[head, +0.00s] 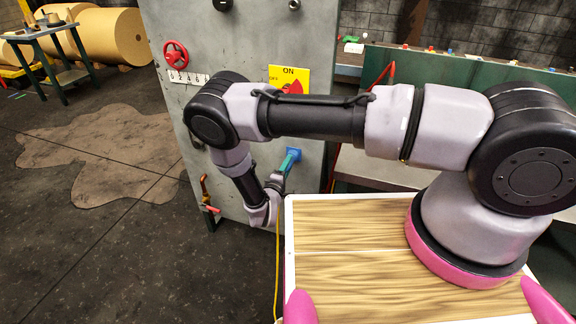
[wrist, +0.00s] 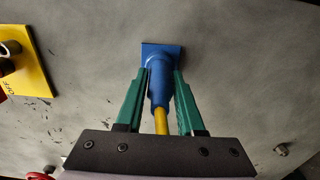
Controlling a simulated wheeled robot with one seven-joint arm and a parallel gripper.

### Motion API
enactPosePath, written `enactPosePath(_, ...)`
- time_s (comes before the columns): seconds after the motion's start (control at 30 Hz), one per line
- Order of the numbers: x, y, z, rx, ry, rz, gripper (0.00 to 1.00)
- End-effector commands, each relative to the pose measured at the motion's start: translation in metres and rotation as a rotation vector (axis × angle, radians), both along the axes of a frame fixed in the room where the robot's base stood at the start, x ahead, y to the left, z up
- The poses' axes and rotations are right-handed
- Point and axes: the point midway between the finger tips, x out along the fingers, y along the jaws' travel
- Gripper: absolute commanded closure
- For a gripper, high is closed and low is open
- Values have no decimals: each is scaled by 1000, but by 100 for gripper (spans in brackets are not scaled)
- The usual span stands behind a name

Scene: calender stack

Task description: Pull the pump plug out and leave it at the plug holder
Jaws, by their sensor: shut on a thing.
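The blue pump plug (wrist: 159,88) is in the wrist view, with its front end against a square blue socket (wrist: 148,48) on the grey panel. I cannot tell whether it is fully seated. A yellow cable (wrist: 161,122) runs from its back end. My gripper (wrist: 162,73) has its green fingers closed on both sides of the plug. In the head view the blue socket (head: 293,154) shows beside my gripper (head: 289,163), and the yellow cable (head: 277,262) hangs down past the white-rimmed board. I cannot make out the plug holder.
The grey panel (head: 235,45) carries a red handwheel (head: 176,55), a yellow ON/OFF plate (head: 300,72) and a copper valve (head: 206,193) low on its left. Open dark floor (head: 110,245) lies to the left. A green bench (head: 450,62) stands at the right.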

Motion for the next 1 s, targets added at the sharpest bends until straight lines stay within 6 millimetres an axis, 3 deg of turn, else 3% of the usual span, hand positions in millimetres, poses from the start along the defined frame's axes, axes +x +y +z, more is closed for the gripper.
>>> enactPosePath(1.0, -30, 11, 0, 1, -1, 1, 100)
